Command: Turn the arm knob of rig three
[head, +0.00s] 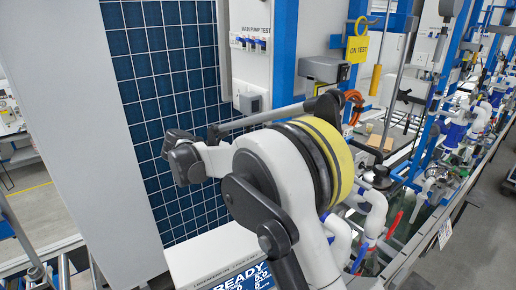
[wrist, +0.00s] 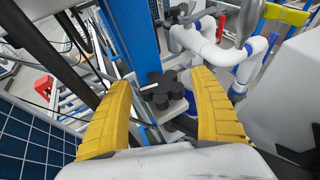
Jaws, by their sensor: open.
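In the wrist view, my gripper (wrist: 163,80) is open, with its two yellow ribbed fingers well apart. A black lobed knob (wrist: 160,92) shows between the fingertips, beside a blue upright post (wrist: 128,40). The fingers are not closed on it, and I cannot tell how far beyond the tips it lies. In the head view my white arm with its yellow and black band fills the middle, and I cannot make out the fingers there. A dark knob-like part (head: 379,177) shows right of the arm. I cannot tell which rig number these belong to.
White pipes with blue collars (wrist: 205,45) stand just behind and right of the knob. A pale panel (wrist: 290,90) is close on the right. In the head view, a yellow "ON TEST" tag (head: 358,48) hangs above, and a dark blue grid panel (head: 165,90) stands left.

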